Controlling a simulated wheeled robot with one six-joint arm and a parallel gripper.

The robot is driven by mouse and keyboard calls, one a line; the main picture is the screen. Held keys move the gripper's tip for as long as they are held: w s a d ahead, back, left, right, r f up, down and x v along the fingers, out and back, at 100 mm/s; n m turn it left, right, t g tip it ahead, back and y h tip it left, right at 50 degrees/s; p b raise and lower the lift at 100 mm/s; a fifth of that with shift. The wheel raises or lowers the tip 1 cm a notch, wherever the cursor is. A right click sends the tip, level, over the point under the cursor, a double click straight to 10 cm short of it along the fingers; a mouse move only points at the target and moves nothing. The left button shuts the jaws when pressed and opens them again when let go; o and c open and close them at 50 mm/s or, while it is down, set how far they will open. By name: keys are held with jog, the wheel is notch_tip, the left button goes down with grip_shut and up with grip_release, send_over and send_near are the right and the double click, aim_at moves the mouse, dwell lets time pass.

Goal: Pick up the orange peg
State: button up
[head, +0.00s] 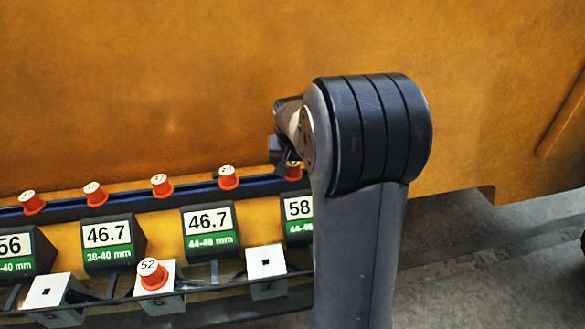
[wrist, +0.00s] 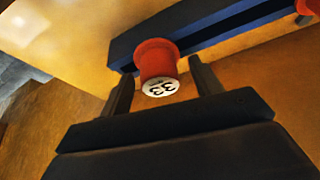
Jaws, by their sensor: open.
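Several orange-red pegs with white numbered tops show. In the wrist view one peg (wrist: 156,58), its top reading 33, stands at a dark blue rail between the two dark fingers of my gripper (wrist: 161,76). The gripper is open, with a gap visible on each side of that peg. In the head view the same spot shows a peg (head: 293,172) partly hidden behind my arm, with my gripper mostly hidden there too. Another peg (head: 152,274), marked 52, sits on a white block at the front.
The dark blue rail (head: 130,201) carries more pegs to the left, such as this peg (head: 228,178). Black label blocks (head: 112,260) and white blocks with square holes (head: 266,285) stand before it. A large orange-brown casting (head: 150,90) rises behind. Grey floor is at right.

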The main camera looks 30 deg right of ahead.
jog(key=shift+f, duration=0.15)
jog(key=c, duration=1.1)
notch_tip(320, 180, up, 10)
jog(key=shift+r, duration=0.1)
dwell(0.7)
